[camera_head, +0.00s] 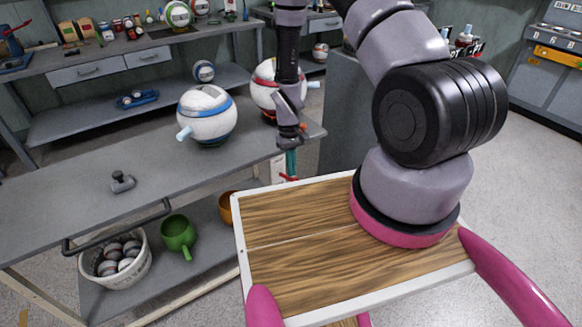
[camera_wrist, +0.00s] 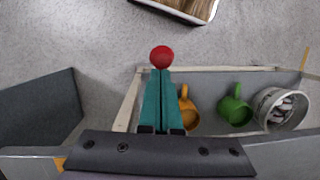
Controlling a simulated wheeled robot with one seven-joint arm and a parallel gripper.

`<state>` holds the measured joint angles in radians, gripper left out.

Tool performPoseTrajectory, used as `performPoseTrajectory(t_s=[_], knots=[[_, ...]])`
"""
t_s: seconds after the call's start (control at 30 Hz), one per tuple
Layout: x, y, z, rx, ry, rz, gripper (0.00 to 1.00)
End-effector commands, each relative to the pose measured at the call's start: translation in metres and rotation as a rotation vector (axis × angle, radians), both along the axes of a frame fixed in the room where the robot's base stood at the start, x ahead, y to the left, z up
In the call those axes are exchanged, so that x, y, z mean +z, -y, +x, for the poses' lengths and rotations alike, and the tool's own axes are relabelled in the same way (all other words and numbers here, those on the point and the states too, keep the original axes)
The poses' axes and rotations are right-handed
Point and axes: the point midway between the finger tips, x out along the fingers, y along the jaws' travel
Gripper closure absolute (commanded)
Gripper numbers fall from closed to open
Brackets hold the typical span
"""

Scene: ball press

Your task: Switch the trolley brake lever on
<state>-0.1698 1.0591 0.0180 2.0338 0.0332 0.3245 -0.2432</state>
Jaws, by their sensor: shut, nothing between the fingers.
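The grey trolley (camera_head: 60,210) stands at left centre in the head view, and its lower frame and shelf (camera_wrist: 210,70) show in the wrist view. A small red part (camera_head: 289,178), apparently the brake lever's knob, is near the trolley's right end. In the wrist view it is a round red knob (camera_wrist: 161,56) just past my fingertips, and the rest of the lever is hidden. My gripper (camera_head: 290,171) points down beside the trolley. Its teal fingers (camera_wrist: 161,72) are together and empty. I cannot tell whether they touch the knob. The lever's setting cannot be read.
White balls with coloured bands (camera_head: 207,115) and a small dark fitting (camera_head: 122,182) are on the trolley top. A basket of balls (camera_head: 116,258), a green mug (camera_head: 178,235) and an orange mug (camera_head: 226,207) are on its lower shelf. A grey cabinet (camera_head: 345,115) stands behind my arm.

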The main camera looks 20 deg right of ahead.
Motion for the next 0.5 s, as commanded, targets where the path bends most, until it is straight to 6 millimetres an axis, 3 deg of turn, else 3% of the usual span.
performPoseTrajectory(t_s=[0.2,0.5], knots=[[-0.006,0.002,-0.007,0.0,-0.003,0.0,1.0],[-0.016,0.005,-0.017,-0.003,0.209,0.07,1.0]])
